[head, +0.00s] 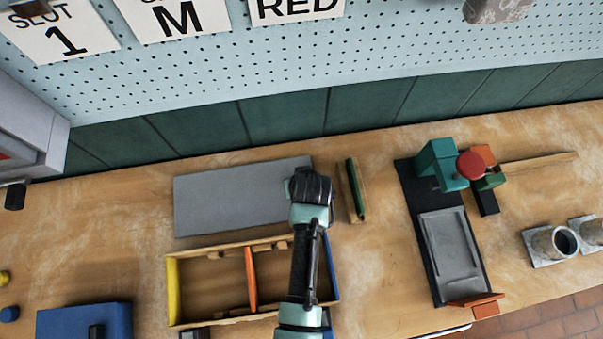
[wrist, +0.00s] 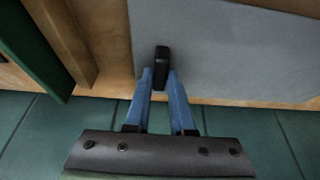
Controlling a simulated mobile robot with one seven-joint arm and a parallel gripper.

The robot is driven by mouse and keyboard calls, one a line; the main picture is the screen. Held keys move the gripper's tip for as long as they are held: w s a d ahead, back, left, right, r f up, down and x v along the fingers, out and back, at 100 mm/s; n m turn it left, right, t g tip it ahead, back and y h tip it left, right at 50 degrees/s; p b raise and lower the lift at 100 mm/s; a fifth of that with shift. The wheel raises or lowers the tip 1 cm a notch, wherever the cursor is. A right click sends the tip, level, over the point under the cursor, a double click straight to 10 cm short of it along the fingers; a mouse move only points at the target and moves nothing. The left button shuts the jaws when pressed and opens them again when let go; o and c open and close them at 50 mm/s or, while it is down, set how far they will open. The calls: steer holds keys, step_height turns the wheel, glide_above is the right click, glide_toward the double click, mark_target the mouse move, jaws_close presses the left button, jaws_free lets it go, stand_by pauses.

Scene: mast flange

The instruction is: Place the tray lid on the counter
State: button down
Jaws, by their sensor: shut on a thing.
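The tray lid (head: 235,200) is a flat grey panel behind the open tray, near the back of the counter (head: 110,230). In the wrist view the lid (wrist: 235,45) fills the upper right, with a black knob (wrist: 161,62) near its edge. My gripper (head: 310,180) is at the lid's right end. In the wrist view its blue fingers (wrist: 161,78) are shut on the knob. The lid looks level; I cannot tell whether it touches the counter or hangs just above it. The tray (head: 215,321) is wooden, with yellow, orange and blue parts.
A green and wood piece (head: 355,190) stands just right of the lid. Further right is a black fixture (head: 425,240) with teal and orange blocks. Green tiles (head: 210,130) rise behind the counter. A blue box (head: 85,322) is at front left. The counter left of the lid is clear.

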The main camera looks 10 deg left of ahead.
steer(key=shift+f, duration=0.2)
steer(key=c, duration=0.8)
jaws_free()
steer(key=shift+o, duration=0.2)
steer(key=shift+r, duration=0.15)
steer(key=v, duration=1.2)
